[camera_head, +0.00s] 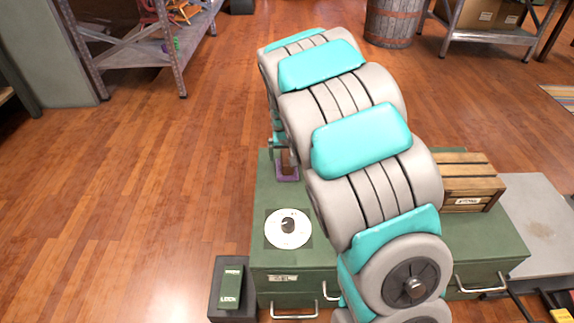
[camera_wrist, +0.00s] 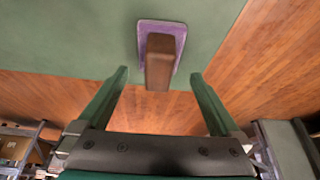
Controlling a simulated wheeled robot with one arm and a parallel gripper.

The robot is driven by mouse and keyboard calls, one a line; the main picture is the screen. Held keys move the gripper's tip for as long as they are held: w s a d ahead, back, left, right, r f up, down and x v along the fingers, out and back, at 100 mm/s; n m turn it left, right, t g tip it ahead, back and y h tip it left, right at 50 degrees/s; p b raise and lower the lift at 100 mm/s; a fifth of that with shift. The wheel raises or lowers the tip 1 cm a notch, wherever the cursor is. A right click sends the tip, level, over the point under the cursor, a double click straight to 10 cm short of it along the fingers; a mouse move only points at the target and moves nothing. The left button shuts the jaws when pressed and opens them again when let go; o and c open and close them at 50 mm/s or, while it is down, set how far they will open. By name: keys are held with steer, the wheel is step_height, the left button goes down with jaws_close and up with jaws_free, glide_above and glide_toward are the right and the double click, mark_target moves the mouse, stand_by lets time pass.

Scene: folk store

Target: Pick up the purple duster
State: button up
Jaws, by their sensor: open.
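The purple duster (camera_wrist: 172,32) has a flat purple base and a brown block handle. It lies on the green cabinet top near its edge. In the head view the duster (camera_head: 288,178) shows partly at the far left of the cabinet top, beside my arm. My gripper (camera_wrist: 160,75) is open, its two green fingers spread on either side of the handle's near end in the wrist view. Nothing is between the fingers but the end of the handle as seen from this camera; I cannot tell how far the fingers are from it.
The green cabinet (camera_head: 268,195) also bears a white disc with a dark knob (camera_head: 288,228) and a wooden crate (camera_head: 470,183). A dark box with a green block (camera_head: 231,287) stands left of it. A metal shelf (camera_head: 150,52) and a barrel (camera_head: 391,22) stand farther back. Wooden floor is clear at left.

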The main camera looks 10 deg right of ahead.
steer(key=shift+p+x, duration=0.5)
steer(key=shift+x, duration=3)
steer(key=shift+w, duration=0.15)
steer(key=shift+r, duration=0.1)
steer(key=c, duration=1.2)
